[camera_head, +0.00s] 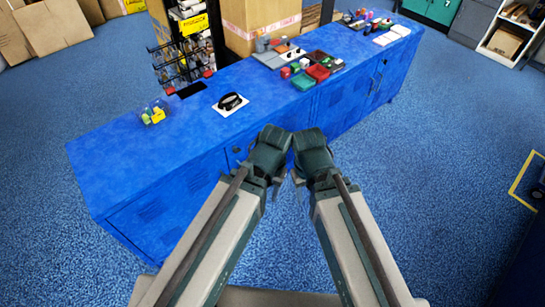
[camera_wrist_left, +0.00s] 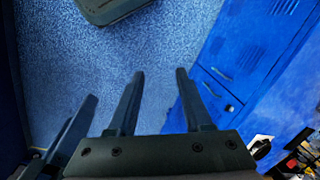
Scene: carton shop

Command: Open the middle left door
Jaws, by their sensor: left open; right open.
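The blue cabinet (camera_head: 120,172) runs diagonally across the head view, with vented doors along its front. A vented door (camera_head: 340,98) shows right of my wrists; my wrists hide part of the front, so I cannot tell the middle left door's full outline. In the left wrist view, the cabinet front (camera_wrist_left: 245,50) at right shows vents, a slot-like handle (camera_wrist_left: 222,73) and a small round fitting (camera_wrist_left: 230,107). My left gripper (camera_wrist_left: 160,73) is open and empty, apart from the front. My right gripper (camera_head: 303,184) is open, beside the left one, its fingers mostly hidden.
On the cabinet top are green and yellow items (camera_head: 154,114), a black band on a white card (camera_head: 231,103), and several trays (camera_head: 303,81). A wire rack (camera_head: 182,68) and cartons (camera_head: 255,18) stand behind. Blue floor (camera_head: 430,170) in front is clear.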

